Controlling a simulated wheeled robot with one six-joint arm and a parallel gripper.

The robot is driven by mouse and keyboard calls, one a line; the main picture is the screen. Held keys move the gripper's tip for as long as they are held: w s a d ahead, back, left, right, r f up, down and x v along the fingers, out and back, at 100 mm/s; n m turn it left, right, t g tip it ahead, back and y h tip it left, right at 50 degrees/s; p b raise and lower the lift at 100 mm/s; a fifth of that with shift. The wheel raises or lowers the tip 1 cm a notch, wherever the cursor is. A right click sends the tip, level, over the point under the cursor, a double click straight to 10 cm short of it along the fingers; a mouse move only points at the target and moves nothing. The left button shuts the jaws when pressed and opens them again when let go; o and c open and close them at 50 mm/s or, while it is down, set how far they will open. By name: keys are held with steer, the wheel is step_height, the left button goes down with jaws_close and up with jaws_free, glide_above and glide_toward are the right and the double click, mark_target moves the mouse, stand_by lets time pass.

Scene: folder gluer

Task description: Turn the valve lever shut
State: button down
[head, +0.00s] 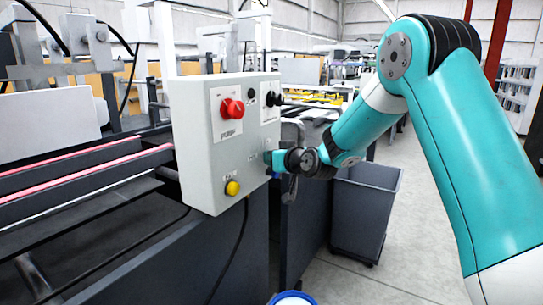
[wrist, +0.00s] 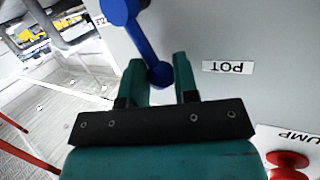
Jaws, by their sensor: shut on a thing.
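The valve lever (wrist: 146,42) is a blue bar with rounded ends in the wrist view. It runs from a round blue pivot at the top down to its end between my fingers. My gripper (wrist: 161,78) is shut on that lower end, one teal finger on each side. In the head view my gripper (head: 272,158) is at the right edge of the grey control box, and I cannot make out the lever there. A label reading POT (wrist: 228,67) is on the panel right of the fingers in the wrist view.
The grey control box (head: 205,160) carries a red knob (head: 232,108), a yellow button (head: 232,188) and black knobs. The red knob also shows in the wrist view (wrist: 288,165). A dark grey bin (head: 360,215) stands below my arm. A blue-rimmed container (head: 292,297) is at the bottom edge.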

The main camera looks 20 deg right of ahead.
steer(key=shift+w+d+r+m+g+y+p, duration=0.1)
steer(key=shift+w+d+m+g+y+p, duration=0.15)
steer(key=shift+m+g+p, duration=0.2)
steer(key=shift+w+d+m+g+y+p, duration=0.15)
steer(key=shift+d+m+g+y+p, duration=0.15)
steer(key=shift+m, duration=0.25)
steer(key=c, duration=1.2)
jaws_free()
steer(key=shift+o, duration=0.2)
steer(key=shift+d, duration=0.1)
steer(key=b+v, duration=0.2)
steer(key=v, duration=1.5)
steer(key=shift+s+b, duration=0.25)
steer(key=shift+b, duration=0.05)
steer(key=shift+a+r, duration=0.15)
steer(key=shift+a, duration=0.05)
